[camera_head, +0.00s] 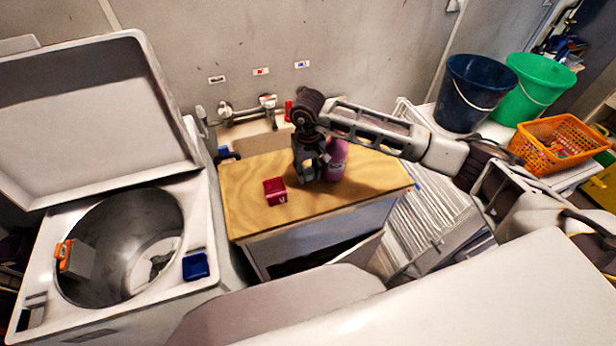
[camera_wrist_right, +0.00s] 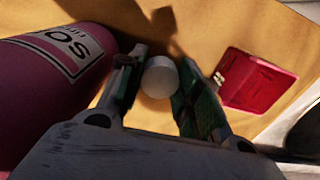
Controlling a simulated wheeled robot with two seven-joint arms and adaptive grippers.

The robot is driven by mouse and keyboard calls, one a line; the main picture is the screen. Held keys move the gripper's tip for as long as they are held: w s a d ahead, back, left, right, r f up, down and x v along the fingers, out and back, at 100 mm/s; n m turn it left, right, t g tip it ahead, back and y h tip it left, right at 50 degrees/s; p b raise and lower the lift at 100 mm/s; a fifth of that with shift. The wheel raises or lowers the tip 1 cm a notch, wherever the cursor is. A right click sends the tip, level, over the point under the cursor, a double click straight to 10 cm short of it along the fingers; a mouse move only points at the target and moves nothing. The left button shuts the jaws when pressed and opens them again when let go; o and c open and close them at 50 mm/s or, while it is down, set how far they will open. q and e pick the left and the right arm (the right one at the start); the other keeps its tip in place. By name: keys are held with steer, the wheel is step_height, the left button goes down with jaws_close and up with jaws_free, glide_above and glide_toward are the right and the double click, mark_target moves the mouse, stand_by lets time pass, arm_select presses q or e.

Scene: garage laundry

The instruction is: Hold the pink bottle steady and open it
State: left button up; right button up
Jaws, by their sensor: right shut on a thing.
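The pink bottle (camera_head: 336,160) stands upright on the wooden top (camera_head: 245,195), just right of my right gripper (camera_head: 312,176), which partly hides it. In the right wrist view the bottle (camera_wrist_right: 45,75), with a white label, fills the left side. There, my right gripper (camera_wrist_right: 160,80) is shut on a small white cap (camera_wrist_right: 160,78) between its fingertips. The cap looks apart from the bottle, beside its lower body. The bottle's mouth cannot be made out. My left gripper is not in view.
A small red box (camera_head: 274,191) lies left of the gripper; it also shows in the right wrist view (camera_wrist_right: 258,82). Behind is a sink (camera_head: 245,135) with taps. An open top-loading washer (camera_head: 195,225) stands left. Buckets (camera_head: 470,90) and an orange basket (camera_head: 560,140) stand right.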

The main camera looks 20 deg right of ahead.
mark_target(308, 183)
steer(key=shift+f+p, duration=0.35)
steer(key=shift+f, duration=1.4)
steer(key=shift+f, duration=0.1)
steer(key=o, duration=1.1)
step_height(308, 183, up, 10)
steer(key=shift+r+b, duration=0.2)
steer(key=shift+b, duration=1.05)
steer(key=shift+r, duration=0.95)
